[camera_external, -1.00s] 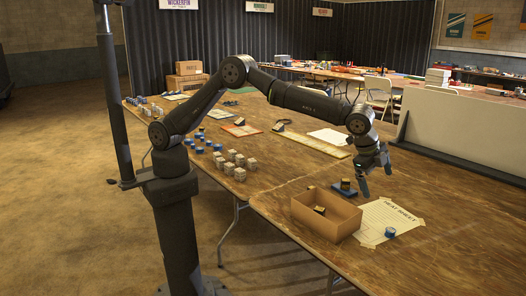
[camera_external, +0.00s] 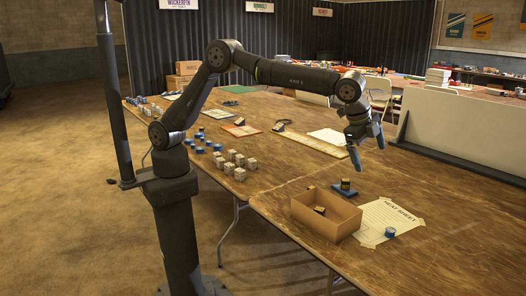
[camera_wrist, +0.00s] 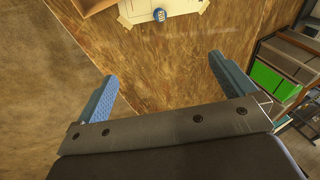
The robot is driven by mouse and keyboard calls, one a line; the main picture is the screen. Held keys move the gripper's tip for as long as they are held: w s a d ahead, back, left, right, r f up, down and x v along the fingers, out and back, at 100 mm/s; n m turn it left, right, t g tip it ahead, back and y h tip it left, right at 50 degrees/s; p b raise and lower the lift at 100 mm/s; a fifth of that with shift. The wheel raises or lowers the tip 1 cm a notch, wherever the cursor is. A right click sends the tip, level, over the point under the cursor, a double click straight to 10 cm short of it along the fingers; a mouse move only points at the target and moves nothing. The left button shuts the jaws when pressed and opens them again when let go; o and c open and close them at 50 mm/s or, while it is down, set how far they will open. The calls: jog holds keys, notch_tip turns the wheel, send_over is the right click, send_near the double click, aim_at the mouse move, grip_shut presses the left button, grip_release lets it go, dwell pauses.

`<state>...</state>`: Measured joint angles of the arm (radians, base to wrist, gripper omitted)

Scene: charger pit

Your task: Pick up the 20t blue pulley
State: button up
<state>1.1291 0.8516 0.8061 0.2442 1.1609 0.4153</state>
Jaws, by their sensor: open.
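A small blue round pulley (camera_external: 390,232) with a pale top sits on the white heat sheet (camera_external: 378,214), near its front right corner. In the wrist view the pulley (camera_wrist: 159,16) shows at the top middle, with a small label too blurred to read. My gripper (camera_external: 368,154) is above the table, up and behind the pulley and clear of it. Its two blue fingers (camera_wrist: 163,68) are spread wide with nothing between them.
An open cardboard box (camera_external: 334,222) holding a dark block stands left of the sheet. Behind it a dark block sits on a blue base (camera_external: 343,194). Several pale blocks (camera_external: 239,173) and blue pieces lie further left. The wood around the sheet is mostly bare.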

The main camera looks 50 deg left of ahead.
jog(key=shift+c, duration=0.4)
jog(key=c, duration=0.8)
jog(key=n+g+h, duration=0.2)
jog(key=n, duration=0.4)
send_near(390, 229)
jog(key=x, duration=0.2)
jog(key=shift+d+f, duration=0.15)
jog(key=shift+f, duration=0.15)
jog(key=shift+x, duration=3.1)
